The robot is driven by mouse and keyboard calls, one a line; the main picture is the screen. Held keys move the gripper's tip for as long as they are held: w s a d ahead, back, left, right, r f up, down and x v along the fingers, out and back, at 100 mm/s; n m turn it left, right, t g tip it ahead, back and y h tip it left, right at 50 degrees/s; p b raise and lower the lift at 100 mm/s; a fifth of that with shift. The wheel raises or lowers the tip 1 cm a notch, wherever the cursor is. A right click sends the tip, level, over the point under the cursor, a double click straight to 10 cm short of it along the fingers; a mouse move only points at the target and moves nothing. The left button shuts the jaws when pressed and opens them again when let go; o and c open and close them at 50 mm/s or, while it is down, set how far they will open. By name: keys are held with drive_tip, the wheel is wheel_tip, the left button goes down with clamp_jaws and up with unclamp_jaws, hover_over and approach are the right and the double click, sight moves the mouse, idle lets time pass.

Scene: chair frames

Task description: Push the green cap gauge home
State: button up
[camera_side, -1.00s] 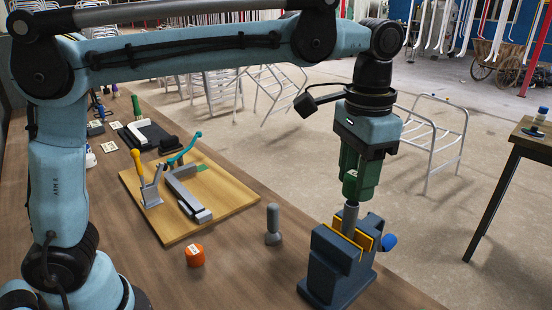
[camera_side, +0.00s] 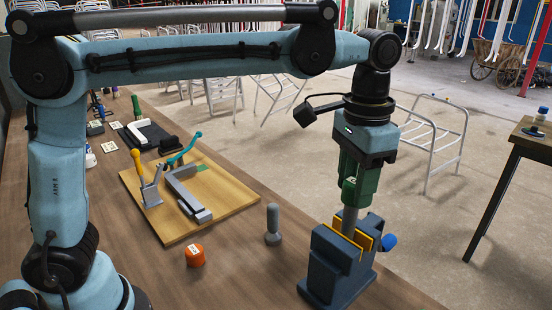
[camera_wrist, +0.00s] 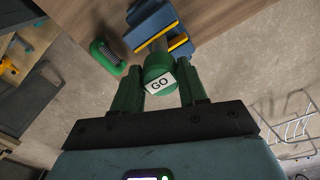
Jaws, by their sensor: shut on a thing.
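The green cap gauge (camera_wrist: 158,66), with a white label reading GO, sits between the green fingers of my gripper (camera_wrist: 162,84) in the wrist view. My gripper (camera_side: 354,190) is shut on it directly above the vise in the side view. A grey tube (camera_side: 350,219) stands upright between the yellow jaws of the blue-grey vise (camera_side: 336,264). The cap is at the tube's top end, and a length of bare tube shows below it. How far the tube reaches inside the cap is hidden.
An orange cylinder (camera_side: 195,255) and a grey peg-like piece (camera_side: 273,225) stand on the bench left of the vise. A wooden board (camera_side: 228,203) with a clamp fixture lies farther left. The vise is near the bench's right edge, with floor beyond.

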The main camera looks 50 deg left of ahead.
drive_tip(key=shift+f, duration=1.05)
drive_tip(key=o, duration=1.1)
drive_tip(key=shift+o, duration=0.2)
drive_tip(key=shift+r, duration=0.15)
wheel_tip(320, 180, up, 12)
